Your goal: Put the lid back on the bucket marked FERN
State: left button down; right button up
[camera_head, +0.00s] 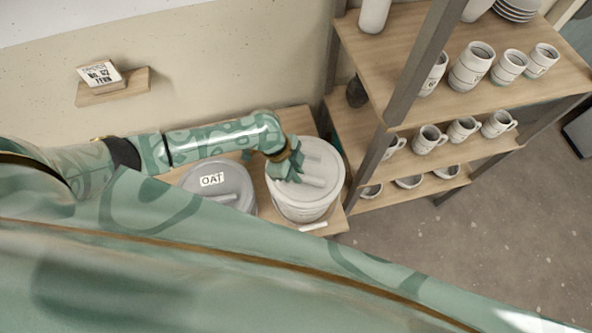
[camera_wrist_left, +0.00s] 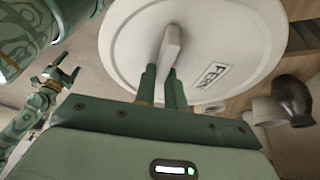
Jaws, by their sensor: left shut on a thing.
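The pale round lid (camera_wrist_left: 212,38) has a raised bar handle (camera_wrist_left: 171,45) and a FERN label (camera_wrist_left: 212,75) in the left wrist view. My left gripper (camera_wrist_left: 163,84) is shut on the handle. In the head view my left gripper (camera_head: 290,168) is above the white bucket (camera_head: 305,211), and the lid (camera_head: 325,164) covers its top. I cannot tell whether the lid sits flush or slightly above the rim. The bucket's mouth is hidden. My right gripper (camera_wrist_left: 60,75) shows small at the left of the wrist view, empty, its fingers apart.
A grey lidded bucket marked OAT (camera_head: 232,177) stands just left of the white bucket on a wooden bench (camera_head: 295,121). A white strip (camera_head: 313,227) lies at the bench's front edge. A rack (camera_head: 405,109) with mugs and bowls stands close on the right. A wall shelf (camera_head: 110,92) holds a printed block.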

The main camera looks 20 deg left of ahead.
pick_arm(q)
jog(key=shift+f, duration=0.55)
dwell(1.2)
jog(key=c, duration=0.9)
grip_release()
jog(key=shift+r, duration=0.1)
notch_tip(320, 180, up, 7)
jog(key=p, duration=0.7)
grip_shut()
dwell(0.7)
